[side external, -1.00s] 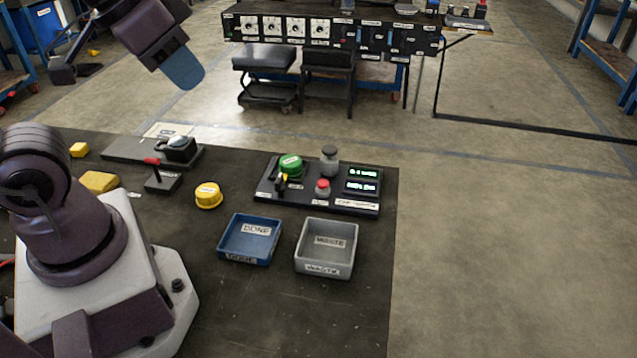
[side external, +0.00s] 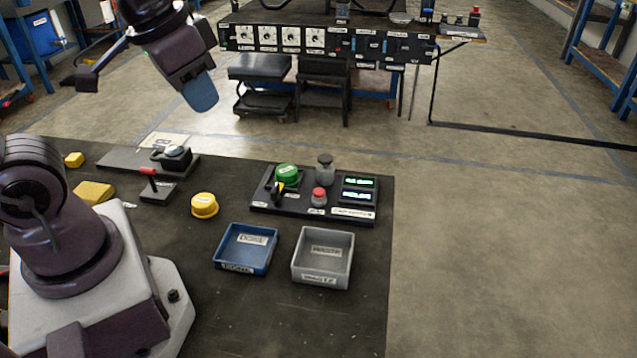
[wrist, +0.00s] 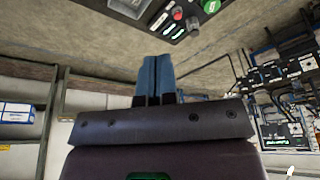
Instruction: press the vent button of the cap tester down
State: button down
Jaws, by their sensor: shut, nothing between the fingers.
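The cap tester is a black panel (side external: 300,208) at the right part of the dark bench. It carries a green round cap (side external: 287,173), a yellow-and-black lever (side external: 279,190), a red button (side external: 319,196) on a grey base, a grey cylinder (side external: 325,168) and two lit displays (side external: 358,190). Its small labels are unreadable, so I cannot confirm which part is the vent button. The red button (wrist: 193,22) also shows at the top of the wrist view. My gripper (side external: 203,95) is high above the bench's far side, left of the tester, touching nothing. Its blue fingers (wrist: 157,78) are together and empty.
A blue DONE tray (side external: 247,264) and a grey WASTE tray (side external: 322,277) stand in front of the tester. A yellow cap (side external: 204,205) and a red-handled lever (side external: 149,180) are to its left. The bench's right edge is close beside the tester.

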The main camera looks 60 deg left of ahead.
jog(key=w+a+f+m+g, duration=0.25)
jog(key=w+f, duration=0.35)
jog(key=w, duration=0.3)
jog(key=m+g, duration=0.1)
jog(key=m, duration=0.5)
send_over(318, 191)
notch_tip(318, 191, down, 8)
jog(key=shift+d+r+m, duration=0.1)
jog(key=shift+r+m, duration=0.05)
jog(key=shift+m, duration=0.3)
notch_tip(318, 191, down, 14)
jog(key=shift+f, duration=0.1)
